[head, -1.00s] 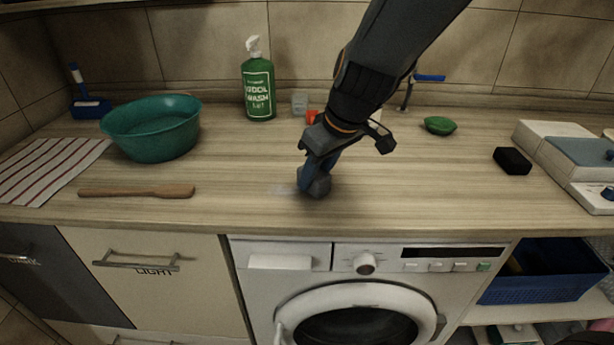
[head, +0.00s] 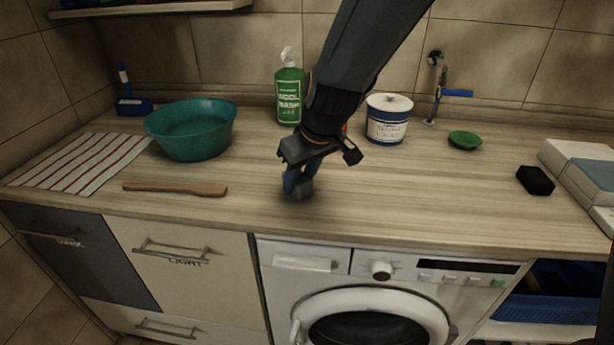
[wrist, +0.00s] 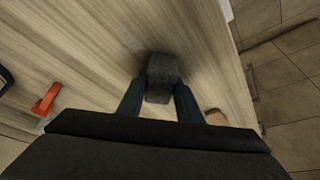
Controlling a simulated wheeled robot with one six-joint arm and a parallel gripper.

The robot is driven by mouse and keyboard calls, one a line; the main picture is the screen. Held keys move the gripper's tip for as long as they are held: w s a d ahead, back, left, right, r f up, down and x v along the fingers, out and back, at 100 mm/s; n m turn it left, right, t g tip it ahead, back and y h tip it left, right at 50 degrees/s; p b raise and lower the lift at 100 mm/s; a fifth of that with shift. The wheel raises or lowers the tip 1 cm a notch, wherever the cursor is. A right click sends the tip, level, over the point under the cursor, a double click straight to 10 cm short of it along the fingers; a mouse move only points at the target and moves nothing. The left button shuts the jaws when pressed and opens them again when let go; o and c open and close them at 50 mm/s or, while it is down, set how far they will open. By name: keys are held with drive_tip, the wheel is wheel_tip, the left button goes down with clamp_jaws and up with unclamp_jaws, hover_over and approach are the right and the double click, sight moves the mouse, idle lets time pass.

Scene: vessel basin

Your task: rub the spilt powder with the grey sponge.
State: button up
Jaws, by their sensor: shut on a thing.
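My gripper (head: 298,186) is low over the wooden counter near its front edge, above the washing machine's left part. It is shut on the grey sponge (head: 301,194). In the wrist view, the sponge (wrist: 162,72) sits between the two blue fingers of my gripper (wrist: 158,98) and sticks out beyond them. The sponge is at the counter surface; firm contact is hard to tell. Faint pale flecks (wrist: 133,45) that may be the spilt powder show beside the sponge in the wrist view. I cannot make out powder in the head view.
A wooden spoon (head: 180,189) lies left of my gripper, with a teal bowl (head: 190,135) and striped cloth (head: 82,160) beyond. A green wool wash bottle (head: 290,97), a white-blue tin (head: 386,122) and a green dish (head: 465,140) stand behind. Counter to the right is clear up to a black block (head: 535,180).

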drive_tip(key=shift+a+r, duration=0.1)
drive_tip(key=shift+a, duration=0.35)
drive_tip(key=shift+a+p, duration=0.35)
drive_tip(key=shift+r+p, duration=2.6)
drive_tip(key=shift+r, duration=1.3)
